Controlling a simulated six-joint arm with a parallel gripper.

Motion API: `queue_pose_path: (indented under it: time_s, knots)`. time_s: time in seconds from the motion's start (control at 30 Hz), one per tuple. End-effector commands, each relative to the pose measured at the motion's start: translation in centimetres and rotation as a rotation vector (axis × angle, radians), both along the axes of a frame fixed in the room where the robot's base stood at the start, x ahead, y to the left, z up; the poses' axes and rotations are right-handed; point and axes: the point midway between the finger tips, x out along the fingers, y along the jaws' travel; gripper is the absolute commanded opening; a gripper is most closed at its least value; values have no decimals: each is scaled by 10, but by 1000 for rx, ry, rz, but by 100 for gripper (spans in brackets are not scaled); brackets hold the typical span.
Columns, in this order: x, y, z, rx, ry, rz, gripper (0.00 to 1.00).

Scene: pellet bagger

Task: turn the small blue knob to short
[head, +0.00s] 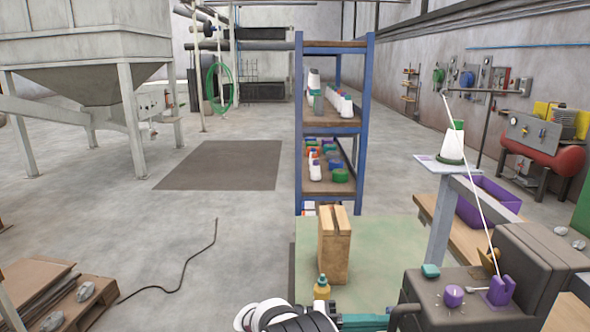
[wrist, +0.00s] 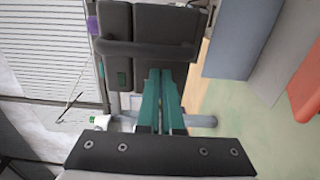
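A purple knob (head: 453,296) with tick marks around it sits on top of the dark machine (head: 545,262) at the lower right of the head view. No plainly blue knob shows, and no label can be read. My gripper (head: 372,322) is at the bottom of the head view, left of the machine and beside its black bar handle (head: 404,312). In the wrist view, my gripper's teal fingers (wrist: 160,78) lie close together with nothing seen between them. They point toward the dark machine (wrist: 148,22) and its bar handle (wrist: 140,49).
A yellow bottle (head: 322,288) and a wooden box (head: 334,245) stand on the green surface left of the machine. A thread cone (head: 452,143) stands on a post behind.

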Motion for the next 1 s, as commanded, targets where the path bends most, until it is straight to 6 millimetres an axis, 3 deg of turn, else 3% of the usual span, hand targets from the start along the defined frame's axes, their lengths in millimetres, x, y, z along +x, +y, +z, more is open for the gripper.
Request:
queue_pose_path:
  time_s: [0.23,0.6,0.9,1.0]
  knots:
    - [-7,3,0,-1,-1,3,0]
    - [-7,57,0,-1,0,2,0]
    - [-8,60,1,5,0,-3,0]
    - [-26,52,6,103,23,-63,0]
